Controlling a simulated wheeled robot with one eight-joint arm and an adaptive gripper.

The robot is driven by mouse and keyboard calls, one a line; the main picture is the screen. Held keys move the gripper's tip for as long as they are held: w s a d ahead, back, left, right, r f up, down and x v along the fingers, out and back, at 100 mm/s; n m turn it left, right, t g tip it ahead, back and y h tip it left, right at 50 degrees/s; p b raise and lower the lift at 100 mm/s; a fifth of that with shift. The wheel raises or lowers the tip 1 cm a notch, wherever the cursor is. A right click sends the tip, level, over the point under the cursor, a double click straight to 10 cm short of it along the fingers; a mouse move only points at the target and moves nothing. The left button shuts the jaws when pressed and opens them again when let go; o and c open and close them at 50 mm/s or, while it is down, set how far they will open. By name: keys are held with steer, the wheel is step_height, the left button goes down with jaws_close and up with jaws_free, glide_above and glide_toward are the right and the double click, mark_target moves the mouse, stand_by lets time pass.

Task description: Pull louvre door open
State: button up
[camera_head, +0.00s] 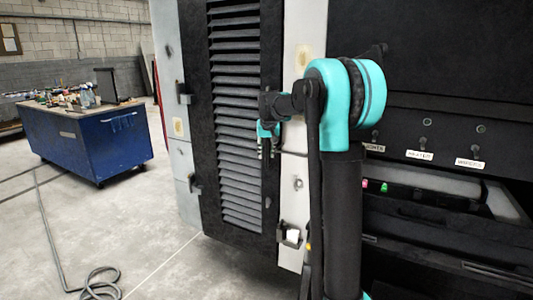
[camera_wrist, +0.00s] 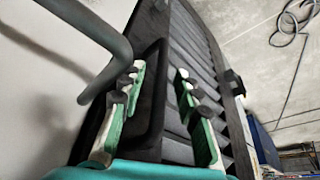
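The louvre door (camera_head: 237,110) is a tall black panel with horizontal slats, left of my arm in the head view. In the wrist view its slats (camera_wrist: 200,50) run away to the upper right, beside a black frame with a rounded edge. My gripper (camera_head: 267,143) is in front of the door's right edge. Contact with the door cannot be told. Whether the door is ajar is unclear.
A grey bent bar (camera_wrist: 118,48) crosses close to the left finger, by a pale panel. Small latches (camera_head: 183,92) sit at the door's left side. A blue workbench (camera_head: 100,145) stands far left. A cable (camera_head: 62,270) lies on the otherwise clear floor.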

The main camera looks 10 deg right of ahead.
steer(key=shift+c, duration=0.3)
jaws_close()
